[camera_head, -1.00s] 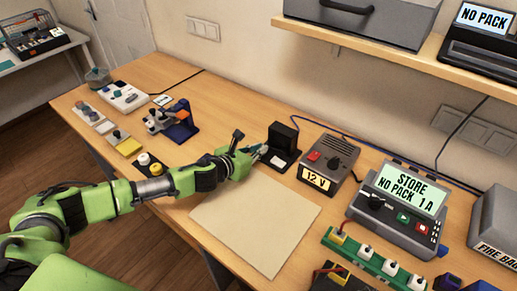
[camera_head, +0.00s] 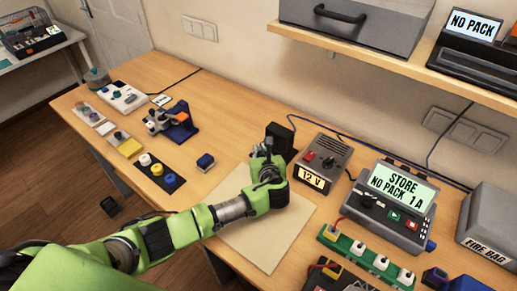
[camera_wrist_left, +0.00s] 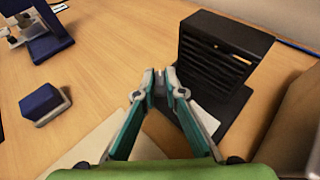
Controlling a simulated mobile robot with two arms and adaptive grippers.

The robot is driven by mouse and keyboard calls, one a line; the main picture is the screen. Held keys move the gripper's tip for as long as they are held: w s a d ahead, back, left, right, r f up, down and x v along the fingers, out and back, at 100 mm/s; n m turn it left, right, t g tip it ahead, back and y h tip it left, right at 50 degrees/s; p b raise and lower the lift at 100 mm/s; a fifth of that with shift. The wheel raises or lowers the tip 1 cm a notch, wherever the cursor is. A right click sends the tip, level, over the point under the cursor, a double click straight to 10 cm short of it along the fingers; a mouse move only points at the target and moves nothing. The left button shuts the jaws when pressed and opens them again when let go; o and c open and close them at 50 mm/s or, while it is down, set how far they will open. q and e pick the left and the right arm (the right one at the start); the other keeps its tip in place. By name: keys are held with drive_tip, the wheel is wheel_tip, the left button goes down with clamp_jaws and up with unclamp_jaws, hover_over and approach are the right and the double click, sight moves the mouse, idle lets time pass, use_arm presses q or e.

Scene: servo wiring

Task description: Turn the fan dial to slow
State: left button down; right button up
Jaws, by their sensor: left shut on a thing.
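The fan (camera_head: 279,137) is a black slatted box on a flat black base at the middle of the bench. It also shows large in the left wrist view (camera_wrist_left: 218,52), with a white label (camera_wrist_left: 206,121) on its base. My left gripper (camera_head: 266,150) is at the fan's left side, over its base. In the left wrist view its fingertips (camera_wrist_left: 166,86) are nearly together, closed on a small part at the base. I take this to be the fan dial; the fingers hide most of it, so its setting cannot be read. My right gripper is out of view.
A 12 V supply (camera_head: 321,163) stands right of the fan, with a store charger (camera_head: 389,207) beyond it. A pale mat (camera_head: 268,238) lies under my arm. A small blue block (camera_head: 206,161) and a button strip (camera_head: 160,176) lie to the left.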

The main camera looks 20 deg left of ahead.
use_arm(q)
drive_tip(key=shift+w+d+n+g+y+b, duration=0.15)
drive_tip(key=shift+n+g+y+b, duration=0.3)
drive_tip(key=shift+n+g+y, duration=0.55)
drive_tip(key=shift+n+y, duration=0.4)
drive_tip(key=c, duration=2.1)
unclamp_jaws()
drive_tip(key=v, duration=1.2)
drive_tip(key=shift+f, duration=0.1)
